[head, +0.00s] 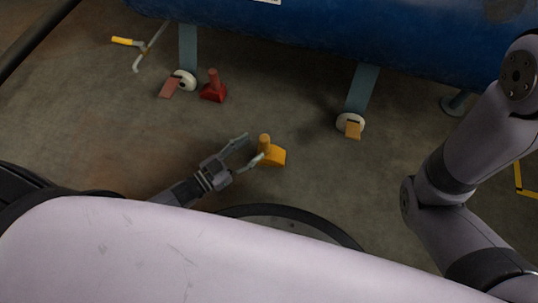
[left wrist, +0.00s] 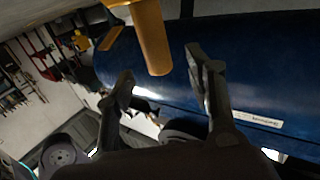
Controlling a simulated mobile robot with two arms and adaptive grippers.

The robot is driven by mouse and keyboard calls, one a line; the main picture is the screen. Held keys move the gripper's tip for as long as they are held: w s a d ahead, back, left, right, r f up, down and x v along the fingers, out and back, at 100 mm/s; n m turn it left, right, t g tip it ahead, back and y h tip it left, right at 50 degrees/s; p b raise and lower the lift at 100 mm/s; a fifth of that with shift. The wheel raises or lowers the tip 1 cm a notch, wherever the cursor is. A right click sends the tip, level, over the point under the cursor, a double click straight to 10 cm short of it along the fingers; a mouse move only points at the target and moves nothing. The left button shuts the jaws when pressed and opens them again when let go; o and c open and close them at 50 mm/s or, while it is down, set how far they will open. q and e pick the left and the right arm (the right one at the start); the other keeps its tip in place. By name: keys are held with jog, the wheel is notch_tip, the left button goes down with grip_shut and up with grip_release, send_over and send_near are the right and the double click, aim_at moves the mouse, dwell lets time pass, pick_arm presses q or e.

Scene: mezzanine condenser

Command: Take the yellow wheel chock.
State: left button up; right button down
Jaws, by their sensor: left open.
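The yellow wheel chock (head: 274,156) sits on the floor in the middle of the head view, with its upright post handle at its left side. My left gripper (head: 252,149) is open just left of the chock, its fingers pointing toward the post. In the left wrist view, the post (left wrist: 151,38) shows at the top, between and beyond the open fingers of my left gripper (left wrist: 160,75). I cannot tell whether either finger touches it. My right arm shows at the right of the head view, but its gripper is not in view.
A red chock (head: 213,88) stands farther back on the floor. A pinkish chock (head: 169,87) and an orange chock (head: 353,130) lie against the wheels of the blue tank (head: 330,35). A yellow-handled tool (head: 123,41) lies at far left. Floor around the yellow chock is clear.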

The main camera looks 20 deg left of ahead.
aim_at(265, 140)
pick_arm(q)
jog(key=b+x, duration=0.2)
jog(key=x, duration=0.1)
jog(key=b+x, duration=0.2)
jog(key=shift+w+d+f, duration=0.1)
jog(key=shift+d+f, duration=0.15)
jog(key=shift+w+d, duration=0.1)
jog(key=shift+w, duration=0.05)
jog(key=shift+r, duration=0.15)
jog(key=shift+c, duration=0.3)
grip_shut()
dwell(0.4)
